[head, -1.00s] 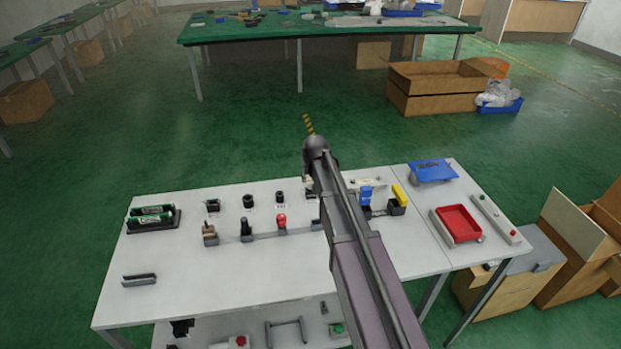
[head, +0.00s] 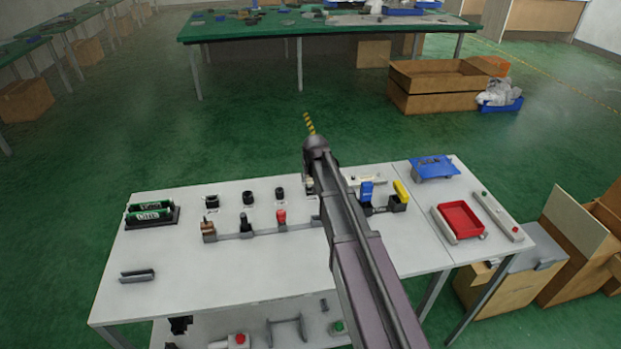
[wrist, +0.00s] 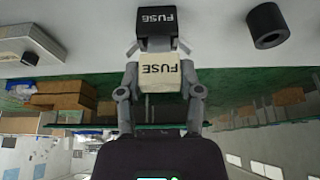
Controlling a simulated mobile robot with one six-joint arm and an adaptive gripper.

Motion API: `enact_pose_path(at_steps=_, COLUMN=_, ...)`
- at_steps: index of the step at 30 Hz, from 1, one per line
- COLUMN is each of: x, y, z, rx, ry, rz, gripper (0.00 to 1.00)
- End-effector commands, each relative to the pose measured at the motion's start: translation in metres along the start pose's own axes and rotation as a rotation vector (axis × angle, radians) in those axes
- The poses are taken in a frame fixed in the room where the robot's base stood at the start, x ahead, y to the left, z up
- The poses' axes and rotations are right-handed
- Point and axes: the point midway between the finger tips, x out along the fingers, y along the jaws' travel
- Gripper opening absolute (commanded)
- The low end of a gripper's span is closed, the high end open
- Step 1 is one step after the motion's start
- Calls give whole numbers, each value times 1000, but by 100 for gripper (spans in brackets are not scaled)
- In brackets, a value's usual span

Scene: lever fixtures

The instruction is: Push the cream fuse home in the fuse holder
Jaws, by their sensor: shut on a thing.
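In the wrist view, the cream fuse (wrist: 160,72) is a pale block with FUSE in black letters. My gripper (wrist: 160,66) is shut on it, with one finger along each side. The black fuse holder (wrist: 157,28), also lettered FUSE, is just beyond the fuse and in line with it. The fuse's far end meets the holder's near edge in the picture; how deep it sits cannot be told. In the head view my arm hides the fuse and most of the holder's area.
A black cylinder (wrist: 268,25) stands to the right of the holder in the wrist view, and a pale box (wrist: 30,42) to the left.

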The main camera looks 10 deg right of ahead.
Motion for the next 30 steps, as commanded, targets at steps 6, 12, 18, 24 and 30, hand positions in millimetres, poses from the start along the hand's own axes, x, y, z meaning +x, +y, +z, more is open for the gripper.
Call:
enact_pose_path(at_steps=6, x=4, y=0, z=2, rx=0, ry=0, rz=0, gripper=19)
enact_pose_path(at_steps=12, x=8, y=0, z=3, rx=0, ry=0, rz=0, gripper=19)
enact_pose_path(at_steps=18, x=11, y=0, z=5, rx=0, ry=0, rz=0, gripper=19)
enact_pose_path(at_steps=24, x=13, y=0, z=6, rx=0, ry=0, rz=0, gripper=50)
enact_pose_path(at_steps=30, x=13, y=0, z=5, rx=0, ry=0, rz=0, gripper=87)
